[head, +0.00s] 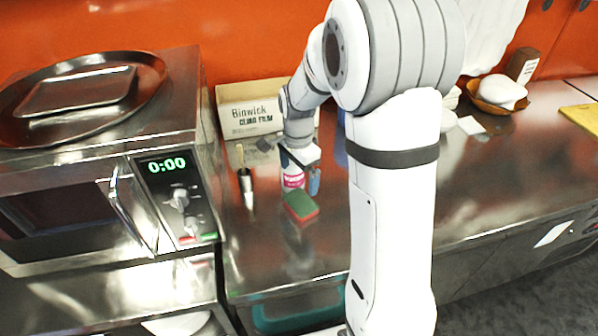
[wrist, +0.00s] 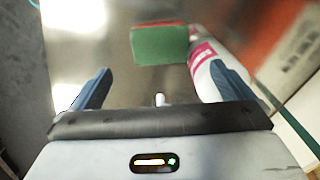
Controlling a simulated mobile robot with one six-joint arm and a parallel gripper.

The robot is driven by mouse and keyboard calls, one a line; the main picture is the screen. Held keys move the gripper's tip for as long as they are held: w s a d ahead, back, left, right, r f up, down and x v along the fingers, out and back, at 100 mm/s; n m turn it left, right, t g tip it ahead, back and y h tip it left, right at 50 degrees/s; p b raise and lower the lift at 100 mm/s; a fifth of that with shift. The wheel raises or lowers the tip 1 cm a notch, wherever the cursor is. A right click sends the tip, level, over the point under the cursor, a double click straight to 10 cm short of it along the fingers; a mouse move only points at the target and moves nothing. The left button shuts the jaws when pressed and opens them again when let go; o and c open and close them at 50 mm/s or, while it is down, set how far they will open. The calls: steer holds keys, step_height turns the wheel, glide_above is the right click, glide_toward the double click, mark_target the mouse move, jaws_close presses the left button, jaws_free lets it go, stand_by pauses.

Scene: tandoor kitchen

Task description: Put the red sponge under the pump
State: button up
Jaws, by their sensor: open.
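The red sponge (head: 301,207) lies flat on the steel counter with its green side up. In the wrist view the sponge (wrist: 160,45) is beyond the fingertips, apart from both. A white bottle with a magenta label (head: 292,178) stands just behind the sponge; its top is hidden by my gripper, so I cannot see a pump head clearly. In the wrist view the bottle (wrist: 208,62) is at the right, partly behind the right blue finger. My gripper (head: 303,172) is open and empty, low over the counter beside the bottle. A small whitish piece (wrist: 159,99) shows between the fingers, unclear.
A cling film box (head: 248,110) is behind, against the orange wall. A microwave (head: 150,190) with trays on top bounds the left.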

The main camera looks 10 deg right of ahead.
step_height(320, 180, up, 12)
steer(key=s+n+t, duration=0.3)
steer(key=s+n, duration=1)
steer(key=s, duration=0.8)
steer(key=shift+s+d+b, duration=0.2)
steer(key=shift+d+b, duration=0.1)
steer(key=shift+d, duration=0.05)
